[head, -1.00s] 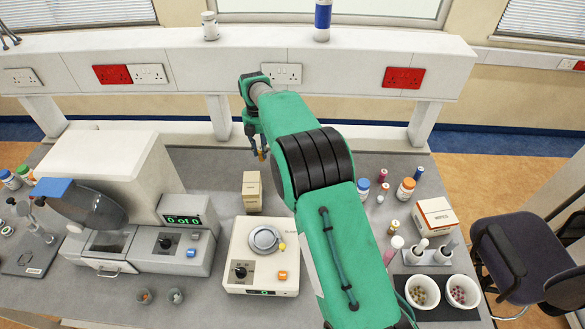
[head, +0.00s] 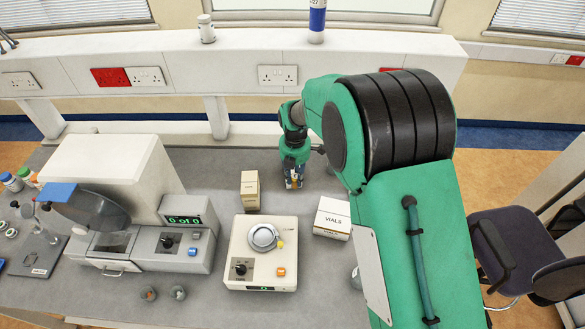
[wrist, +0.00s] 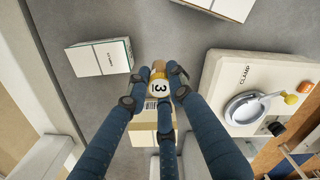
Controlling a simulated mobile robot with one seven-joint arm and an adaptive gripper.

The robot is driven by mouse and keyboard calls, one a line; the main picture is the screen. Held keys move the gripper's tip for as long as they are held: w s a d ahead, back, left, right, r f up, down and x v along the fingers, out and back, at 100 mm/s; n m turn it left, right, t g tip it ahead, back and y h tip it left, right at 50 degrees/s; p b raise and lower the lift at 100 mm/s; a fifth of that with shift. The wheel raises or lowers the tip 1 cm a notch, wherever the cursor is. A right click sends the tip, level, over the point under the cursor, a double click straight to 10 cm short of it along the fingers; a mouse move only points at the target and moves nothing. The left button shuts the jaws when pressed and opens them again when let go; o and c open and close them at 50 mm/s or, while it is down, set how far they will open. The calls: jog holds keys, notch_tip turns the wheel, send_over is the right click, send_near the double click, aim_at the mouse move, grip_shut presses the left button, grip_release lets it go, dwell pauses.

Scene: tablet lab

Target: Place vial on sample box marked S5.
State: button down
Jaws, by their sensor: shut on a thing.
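My gripper (head: 293,184) is over the bench, right of a small tan box (head: 250,190) in the head view. In the wrist view its dark blue fingers (wrist: 158,95) are shut on a vial (wrist: 159,88) with an amber end and a white label showing a 3 and a barcode. A tan box (wrist: 146,142) lies beyond the fingers there, partly hidden by them. Another pale box (wrist: 100,58) is at the left of the wrist view. I cannot read an S5 mark on any box.
A white box marked VIALS (head: 332,219) stands right of a cream clamp device (head: 258,270). The clamp device also shows in the wrist view (wrist: 229,75). A large white machine (head: 105,175) stands to the left. My arm hides the bench's right side.

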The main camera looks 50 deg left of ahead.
jog(key=d, duration=0.3)
jog(key=shift+s+d, duration=0.2)
jog(key=shift+s, duration=0.1)
jog(key=shift+a, duration=0.1)
jog(key=shift+w+a+f+p, duration=0.25)
jog(key=shift+w+a+p, duration=0.15)
jog(key=shift+w+a, duration=1.45)
jog(key=shift+w+a+f+p, duration=0.3)
jog(key=shift+w+a, duration=0.8)
jog(key=shift+a, duration=1.45)
jog(key=shift+w+a+f+p, duration=0.2)
jog(key=shift+w+a+p, duration=0.25)
jog(key=shift+w+a, duration=1.4)
jog(key=shift+s+a, duration=0.35)
jog(key=shift+f+p, duration=0.35)
jog(key=shift+f, duration=1.4)
jog(key=shift+f, duration=0.15)
